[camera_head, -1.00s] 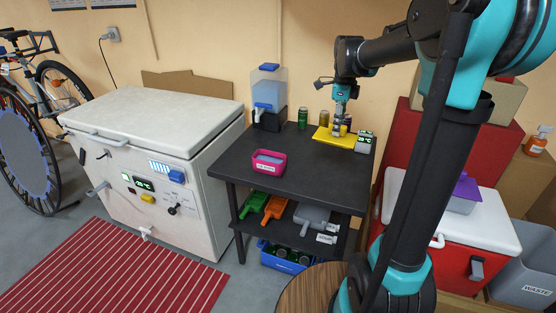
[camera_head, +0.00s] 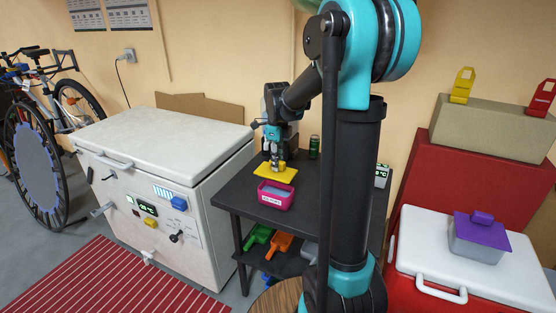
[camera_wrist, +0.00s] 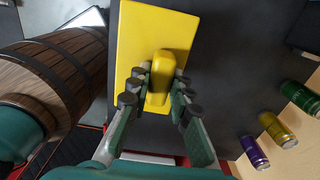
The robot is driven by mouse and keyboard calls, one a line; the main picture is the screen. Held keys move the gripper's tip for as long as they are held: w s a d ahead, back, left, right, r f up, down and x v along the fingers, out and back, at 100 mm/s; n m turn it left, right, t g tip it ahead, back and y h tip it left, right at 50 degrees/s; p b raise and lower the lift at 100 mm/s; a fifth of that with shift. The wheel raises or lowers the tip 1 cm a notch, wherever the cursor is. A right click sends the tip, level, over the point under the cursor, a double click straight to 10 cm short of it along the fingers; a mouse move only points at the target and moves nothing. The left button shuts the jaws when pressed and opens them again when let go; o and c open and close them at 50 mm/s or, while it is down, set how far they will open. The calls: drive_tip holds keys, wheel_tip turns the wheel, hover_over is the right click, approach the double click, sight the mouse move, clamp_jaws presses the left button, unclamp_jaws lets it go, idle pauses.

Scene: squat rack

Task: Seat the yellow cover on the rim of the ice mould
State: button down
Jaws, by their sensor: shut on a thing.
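The yellow cover (camera_head: 288,179) is a flat rectangular plate, held roughly level above the black table. In the wrist view the cover (camera_wrist: 137,30) shows from above with its raised yellow handle (camera_wrist: 158,82) between my fingers. My gripper (camera_head: 278,167) is shut on that handle; its fingers also show in the wrist view (camera_wrist: 155,100). The pink ice mould (camera_head: 275,197), with a pale filling and a white label, stands on the table. In the head view the cover appears just behind and above the mould's back rim, apart from it. I cannot see the mould in the wrist view.
Purple (camera_wrist: 254,152), yellow (camera_wrist: 277,129) and green (camera_wrist: 299,99) cans stand on the table (camera_head: 233,192). A digital display box (camera_head: 382,175) is at its right. A white chest freezer (camera_head: 170,185) stands left. A red cooler with a white lid (camera_head: 470,250) stands right.

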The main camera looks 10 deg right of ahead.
drive_tip(key=shift+f, duration=0.1)
drive_tip(key=shift+f, duration=1.9)
drive_tip(key=shift+f, duration=1.5)
idle(2.9)
drive_tip(key=c, duration=1.3)
unclamp_jaws()
wheel_tip(320, 180, up, 12)
drive_tip(key=shift+r, duration=0.1)
